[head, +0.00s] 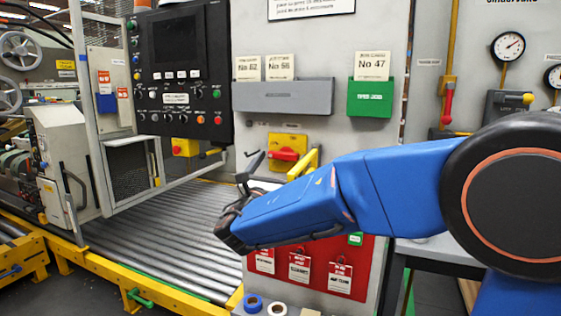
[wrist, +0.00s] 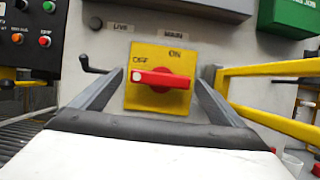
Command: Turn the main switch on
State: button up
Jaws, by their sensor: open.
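The main switch is a red handle (wrist: 162,79) on a yellow plate (wrist: 160,56) marked OFF at the left and ON at the top. A MAIN label is on the wall above it. The handle lies level across the plate. In the head view the red handle (head: 286,154) and yellow plate (head: 288,139) are on the grey cabinet front. My gripper (wrist: 160,76) is open and empty, its two fingers on either side of the plate in the wrist view. My gripper (head: 250,168) also shows left of the plate in the head view. The exact gap to the handle is unclear.
A yellow rail (wrist: 270,115) runs close to the right finger. A dark crank hook (wrist: 92,66) sticks out at the left. The black control panel (head: 180,70), grey tray (head: 284,97) and green box (head: 370,97) are on the upper left and above. Rollers (head: 170,235) lie below.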

jog(key=shift+w+d+r, duration=0.1)
jog(key=shift+w+d, duration=0.05)
jog(key=shift+w, duration=0.15)
jog(key=c, duration=1)
jog(key=shift+c, duration=0.2)
